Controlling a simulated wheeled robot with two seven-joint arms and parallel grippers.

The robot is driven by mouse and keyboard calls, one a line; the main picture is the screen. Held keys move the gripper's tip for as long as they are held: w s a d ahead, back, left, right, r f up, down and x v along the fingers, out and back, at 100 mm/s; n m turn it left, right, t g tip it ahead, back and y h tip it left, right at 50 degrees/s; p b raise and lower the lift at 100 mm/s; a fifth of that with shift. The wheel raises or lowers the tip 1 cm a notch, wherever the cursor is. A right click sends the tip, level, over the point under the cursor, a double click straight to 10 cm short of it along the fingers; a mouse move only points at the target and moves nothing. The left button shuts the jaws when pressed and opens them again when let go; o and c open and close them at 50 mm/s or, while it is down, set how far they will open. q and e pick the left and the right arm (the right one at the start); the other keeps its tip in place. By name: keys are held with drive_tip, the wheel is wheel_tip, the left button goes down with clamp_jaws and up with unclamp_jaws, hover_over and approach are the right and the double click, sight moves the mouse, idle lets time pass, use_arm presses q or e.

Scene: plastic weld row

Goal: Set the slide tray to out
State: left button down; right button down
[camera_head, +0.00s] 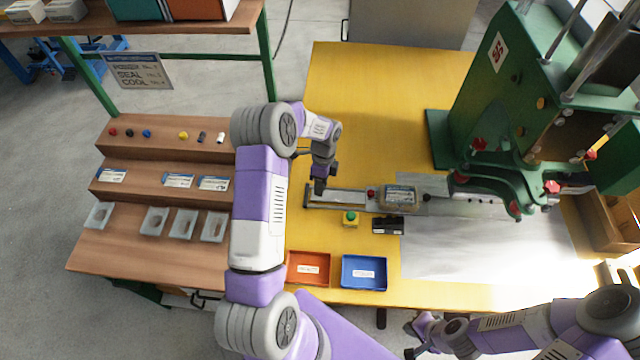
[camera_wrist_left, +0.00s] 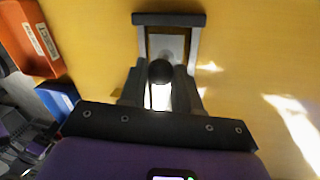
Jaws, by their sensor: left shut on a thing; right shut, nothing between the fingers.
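The slide tray's rail frame (camera_head: 350,206) lies on the yellow bench, with its dark end bar at the left. My left gripper (camera_head: 319,188) is low over the left end of this frame. In the left wrist view its fingers (camera_wrist_left: 160,92) are shut on a black ball knob (camera_wrist_left: 160,71), and the frame's end bar (camera_wrist_left: 168,19) is just beyond. The fingers hide part of the pale tray surface. A labelled grey box (camera_head: 400,194) sits at the frame's right. My right gripper (camera_head: 411,341) is shut and empty at the bottom, off the bench's front edge.
A green button box (camera_head: 351,219) and a black device (camera_head: 388,225) sit in front of the frame. Orange (camera_head: 308,268) and blue (camera_head: 364,272) bins lie nearer. The green press (camera_head: 510,110) stands at the right. The bench behind the frame is clear.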

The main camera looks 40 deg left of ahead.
use_arm(q)
drive_tip(key=shift+s+a, duration=0.15)
drive_tip(key=shift+a, duration=0.25)
drive_tip(key=c, duration=0.8)
unclamp_jaws()
drive_tip(key=shift+s, duration=0.1)
drive_tip(key=shift+r, duration=0.2)
wheel_tip(320, 180, up, 7)
drive_tip(key=w+p, duration=0.1)
drive_tip(key=shift+w+a, duration=0.2)
